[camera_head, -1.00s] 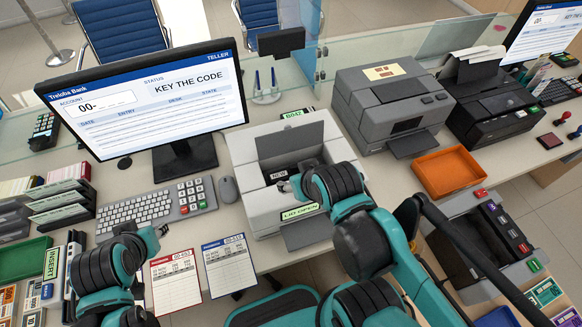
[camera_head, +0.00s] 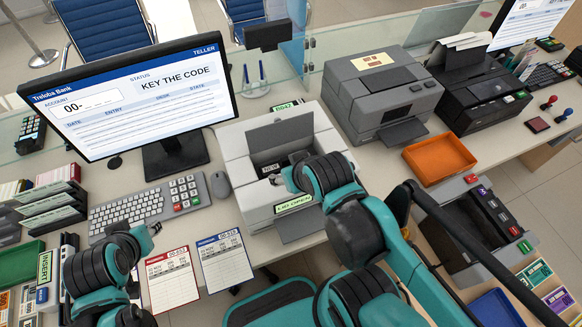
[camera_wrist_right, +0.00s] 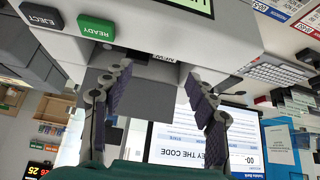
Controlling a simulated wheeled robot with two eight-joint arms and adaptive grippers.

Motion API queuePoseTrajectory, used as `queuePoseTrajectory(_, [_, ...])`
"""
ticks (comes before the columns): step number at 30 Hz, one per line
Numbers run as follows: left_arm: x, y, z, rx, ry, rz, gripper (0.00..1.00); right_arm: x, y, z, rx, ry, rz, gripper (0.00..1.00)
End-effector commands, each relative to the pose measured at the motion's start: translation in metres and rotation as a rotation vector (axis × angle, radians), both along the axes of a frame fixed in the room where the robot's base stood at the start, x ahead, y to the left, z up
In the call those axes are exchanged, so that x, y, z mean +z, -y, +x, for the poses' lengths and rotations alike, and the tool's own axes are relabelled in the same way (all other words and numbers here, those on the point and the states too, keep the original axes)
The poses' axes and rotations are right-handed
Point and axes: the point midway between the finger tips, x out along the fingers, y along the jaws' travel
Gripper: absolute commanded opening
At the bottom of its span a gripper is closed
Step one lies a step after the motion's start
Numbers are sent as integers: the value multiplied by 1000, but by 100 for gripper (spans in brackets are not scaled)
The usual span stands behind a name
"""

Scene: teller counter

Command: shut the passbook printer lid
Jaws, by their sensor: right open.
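The passbook printer (camera_head: 248,200) is the pale grey machine in the middle of the counter in the head view. Its dark grey lid (camera_head: 280,133) stands raised at the back over an open bay. My right gripper (camera_head: 274,179) is over the printer's front, in front of the lid; my arm hides part of the bay. In the right wrist view, the right gripper (camera_wrist_right: 163,98) has its fingers apart with nothing between them, and the printer (camera_wrist_right: 240,45) appears upside down. My left gripper (camera_head: 154,229) hangs near the keyboard; its fingers are too small to judge.
A monitor (camera_head: 130,95), keyboard (camera_head: 125,212) and mouse (camera_head: 221,184) are left of the printer. A darker grey machine (camera_head: 378,95) and an orange tray (camera_head: 439,158) are to its right. Two printed cards (camera_head: 225,260) lie at the front edge. A glass screen runs behind.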

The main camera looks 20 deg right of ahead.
Motion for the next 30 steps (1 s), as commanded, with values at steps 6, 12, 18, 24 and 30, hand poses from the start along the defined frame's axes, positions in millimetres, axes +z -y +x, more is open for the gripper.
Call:
queuePoseTrajectory(6, [14,0,0,0,0,0,34,21,2,13,-1,-25,-2,2])
queuePoseTrajectory(12, [56,0,0,0,0,0,34,78,10,63,-3,-128,-5,0])
queuePoseTrajectory(18, [99,0,0,0,0,0,34,112,22,125,-1,-249,-4,0])
queuePoseTrajectory(24, [132,0,0,0,0,0,34,120,36,179,5,-354,2,0])
queuePoseTrajectory(30, [146,0,0,0,0,0,34,113,43,204,10,-407,5,0])
